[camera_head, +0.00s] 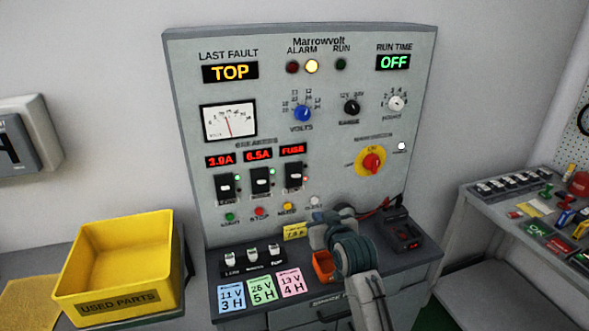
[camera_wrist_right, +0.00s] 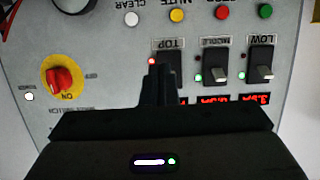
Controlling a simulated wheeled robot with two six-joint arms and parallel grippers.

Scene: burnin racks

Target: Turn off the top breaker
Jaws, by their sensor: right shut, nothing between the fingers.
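The top breaker (camera_head: 294,176) is the right one of three black breakers on the grey panel, under a display reading FUSE. A red lamp glows beside it. In the right wrist view, which shows the panel upside down, the top breaker (camera_wrist_right: 166,56) is partly hidden by my right gripper (camera_wrist_right: 160,68). The fingers are shut and empty, in front of its lower part in that picture; I cannot tell whether they touch it. The lever is hidden there. My right gripper (camera_head: 318,230) also shows in the head view, below the breakers. My left gripper is not in view.
The middle breaker (camera_head: 261,180) and low breaker (camera_head: 226,188) have green lamps lit. A red rotary switch (camera_head: 372,162) is to the right. Coloured buttons sit below the breakers. A yellow bin (camera_head: 88,240) stands at left, and a cluttered bench (camera_head: 480,205) at right.

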